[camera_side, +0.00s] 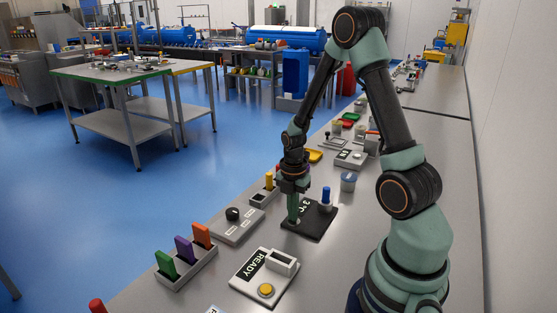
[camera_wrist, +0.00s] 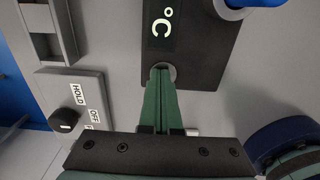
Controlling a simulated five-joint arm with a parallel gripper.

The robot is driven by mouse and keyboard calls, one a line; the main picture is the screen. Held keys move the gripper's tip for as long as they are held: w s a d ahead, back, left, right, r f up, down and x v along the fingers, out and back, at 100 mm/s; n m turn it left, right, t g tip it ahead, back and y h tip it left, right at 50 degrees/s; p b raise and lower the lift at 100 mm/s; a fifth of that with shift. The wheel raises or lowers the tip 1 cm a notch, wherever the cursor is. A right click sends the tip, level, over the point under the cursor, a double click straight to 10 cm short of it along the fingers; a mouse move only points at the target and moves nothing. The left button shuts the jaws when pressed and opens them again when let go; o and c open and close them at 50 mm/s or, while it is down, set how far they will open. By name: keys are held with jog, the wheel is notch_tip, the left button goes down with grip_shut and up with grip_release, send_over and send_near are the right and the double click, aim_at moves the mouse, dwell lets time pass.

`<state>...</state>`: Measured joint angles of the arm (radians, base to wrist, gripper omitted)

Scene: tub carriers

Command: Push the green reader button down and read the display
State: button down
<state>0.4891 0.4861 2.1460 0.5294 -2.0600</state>
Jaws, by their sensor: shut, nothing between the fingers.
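The reader is a dark plate (camera_side: 316,226) on the bench, with a blue upright post (camera_side: 326,197) on it. My gripper (camera_side: 293,221) is shut and points down at the plate's left part. In the wrist view the closed green fingertips (camera_wrist: 163,70) are over a round grey ring (camera_wrist: 171,72) on the reader plate (camera_wrist: 205,58). The green button itself is hidden or cannot be told from my green fingers. The display (camera_wrist: 162,22) is lit and shows "°C" in the wrist view; the rest is cut off. The side view shows its characters only partly.
A grey selector panel with a black knob (camera_side: 233,213) stands left of the reader. A white READY box with a yellow button (camera_side: 265,290) is in front. A tray of coloured blocks (camera_side: 186,262) stands at front left. A blue-grey cup (camera_side: 348,181) stands behind the reader.

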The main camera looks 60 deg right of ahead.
notch_tip(320, 180, up, 8)
dwell(0.5)
jog(key=shift+w, duration=0.1)
dwell(0.4)
jog(key=s+a+r+m+t, duration=0.2)
jog(key=a+r+m+t, duration=0.3)
jog(key=a+r+m, duration=1)
jog(key=a+m, duration=0.1)
jog(key=m, duration=0.2)
jog(key=shift+r+t, duration=0.3)
jog(key=shift+t, duration=0.1)
